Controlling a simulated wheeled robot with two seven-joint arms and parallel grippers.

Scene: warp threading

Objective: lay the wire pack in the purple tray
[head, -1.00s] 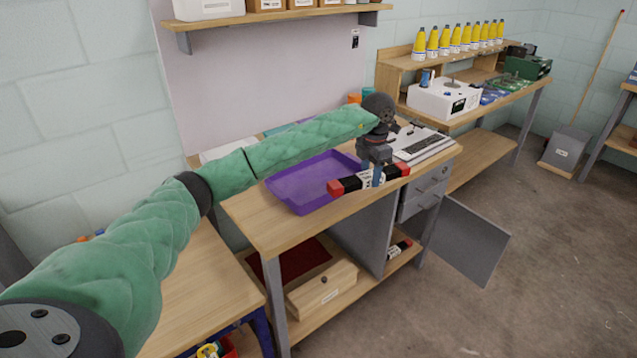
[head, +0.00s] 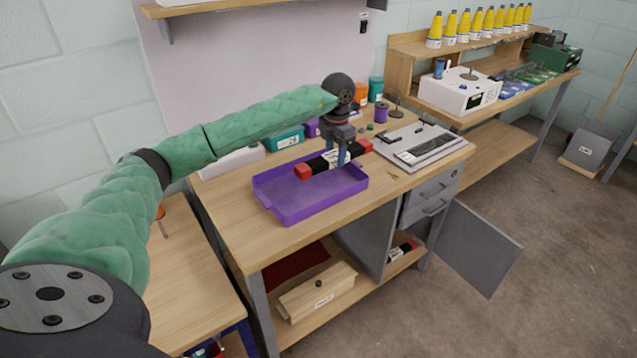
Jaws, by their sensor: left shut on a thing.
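The wire pack (head: 316,165) is a black and white bar with red ends. My left gripper (head: 340,160) is shut on its middle, pointing down, and holds it over the back right part of the purple tray (head: 285,212). The pack looks roughly level and its right end reaches past the tray's back rim. I cannot tell whether it touches the tray. The tray is shallow, its visible floor is empty, and it lies on the wooden bench (head: 225,226). My right gripper is out of view.
A grey device (head: 420,146) sits right of the tray. A teal box (head: 284,138), a purple spool (head: 381,112) and a white box (head: 232,161) stand behind it. Another similar pack (head: 402,251) lies on the lower shelf. A grey cabinet door (head: 478,248) hangs open below.

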